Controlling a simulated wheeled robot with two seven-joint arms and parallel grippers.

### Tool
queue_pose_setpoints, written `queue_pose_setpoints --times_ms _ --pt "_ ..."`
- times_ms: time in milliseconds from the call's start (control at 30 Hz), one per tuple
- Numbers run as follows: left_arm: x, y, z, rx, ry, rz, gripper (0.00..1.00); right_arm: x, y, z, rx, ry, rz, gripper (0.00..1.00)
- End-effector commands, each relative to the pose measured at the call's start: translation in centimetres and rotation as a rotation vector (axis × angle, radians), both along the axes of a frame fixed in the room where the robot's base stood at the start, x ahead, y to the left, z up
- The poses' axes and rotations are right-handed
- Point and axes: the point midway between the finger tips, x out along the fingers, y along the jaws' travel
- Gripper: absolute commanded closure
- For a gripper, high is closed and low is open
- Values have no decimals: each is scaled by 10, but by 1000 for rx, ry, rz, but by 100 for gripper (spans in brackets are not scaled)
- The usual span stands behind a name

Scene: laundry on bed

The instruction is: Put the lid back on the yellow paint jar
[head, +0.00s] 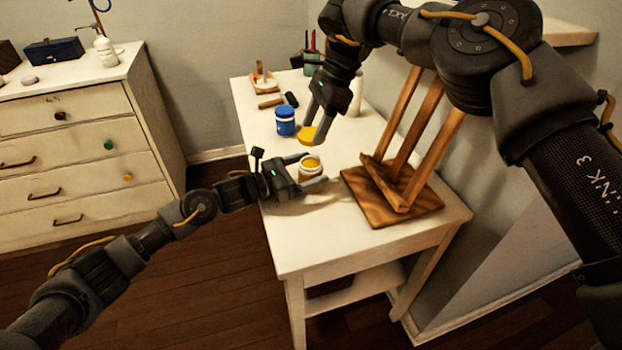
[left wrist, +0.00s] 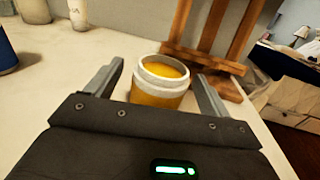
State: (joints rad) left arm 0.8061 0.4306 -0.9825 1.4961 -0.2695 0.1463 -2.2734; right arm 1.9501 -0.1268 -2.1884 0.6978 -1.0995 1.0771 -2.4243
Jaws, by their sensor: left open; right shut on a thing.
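The yellow paint jar (head: 311,168) stands upright and uncovered on the white table, with yellow paint showing at its mouth. It also shows in the left wrist view (left wrist: 158,85). My left gripper (head: 312,172) is open, with its fingers on either side of the jar; in the left wrist view a gap shows between jar and fingers. My right gripper (head: 317,128) is shut on the yellow lid (head: 307,134), a little behind and above the jar. Part of the lid is hidden behind the fingers.
A blue paint jar (head: 285,121) stands left of the lid. A wooden easel (head: 392,195) stands right of the yellow jar. Farther back are a dark brush or roller (head: 291,99), a small wooden tray (head: 264,84) and a white bottle (head: 355,92). The table's front part is clear.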

Motion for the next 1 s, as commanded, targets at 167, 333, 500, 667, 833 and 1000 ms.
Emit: queue_pose_setpoints --times_ms 167,333,500,667,833,1000 --pt "4 -8 0 1 0 0 19 0 0 0 0 0 0 67" --pt "4 -9 0 1 0 0 19 0 0 0 0 0 0 67" --pt "4 -8 0 0 0 0 25 0 0 0 0 0 0 67" --pt "4 -8 0 0 0 0 46 0 0 0 0 0 0 67" --pt "4 -8 0 0 0 0 69 0 0 0 0 0 0 67" --pt "4 -8 0 1 0 0 86 0 0 0 0 0 0 67"
